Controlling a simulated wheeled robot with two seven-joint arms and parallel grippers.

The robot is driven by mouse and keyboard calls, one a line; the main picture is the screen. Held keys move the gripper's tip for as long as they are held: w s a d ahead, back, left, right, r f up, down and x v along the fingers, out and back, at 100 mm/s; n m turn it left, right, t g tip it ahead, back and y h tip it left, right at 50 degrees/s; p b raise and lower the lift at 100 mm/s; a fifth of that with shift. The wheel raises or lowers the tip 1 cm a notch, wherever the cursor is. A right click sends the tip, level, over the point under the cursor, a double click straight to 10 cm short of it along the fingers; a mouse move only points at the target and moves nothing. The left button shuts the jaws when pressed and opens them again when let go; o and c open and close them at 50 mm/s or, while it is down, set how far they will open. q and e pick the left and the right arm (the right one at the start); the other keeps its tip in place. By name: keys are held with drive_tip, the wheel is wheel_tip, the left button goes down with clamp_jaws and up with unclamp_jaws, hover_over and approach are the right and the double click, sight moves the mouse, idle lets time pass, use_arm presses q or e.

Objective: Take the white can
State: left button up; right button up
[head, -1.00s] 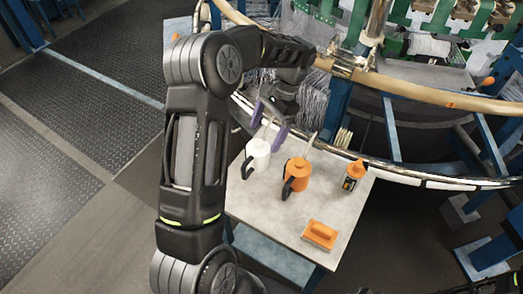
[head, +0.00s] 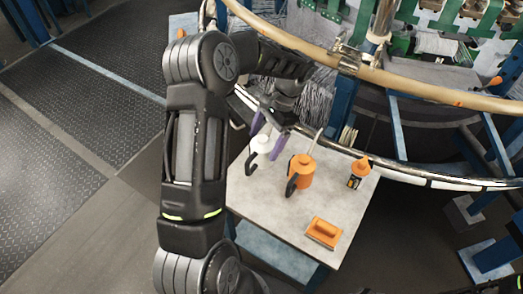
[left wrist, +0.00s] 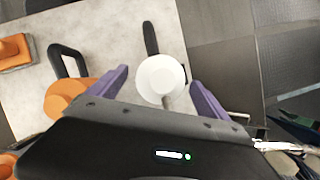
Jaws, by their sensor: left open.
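The white can (head: 260,146) stands on the grey table, its black handle toward the lower left in the head view. It also shows in the left wrist view (left wrist: 160,78), seen from above with its thin spout and black handle. My left gripper (head: 268,128) is open, with purple fingers, just over the can. In the left wrist view the gripper (left wrist: 160,92) has one finger on each side of the can, with a gap to each. Part of the can is hidden behind the fingers in the head view. My right gripper is not in view.
On the table (head: 270,210), an orange can (head: 302,170) with a black handle stands close to the right of the white can. An orange-capped bottle (head: 357,172) and an orange block-like tool (head: 323,232) are farther right. The loom's curved rail (head: 420,180) passes behind the table.

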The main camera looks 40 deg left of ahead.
use_arm(q)
drive_tip(key=shift+x, duration=1.5)
drive_tip(key=c, duration=1.8)
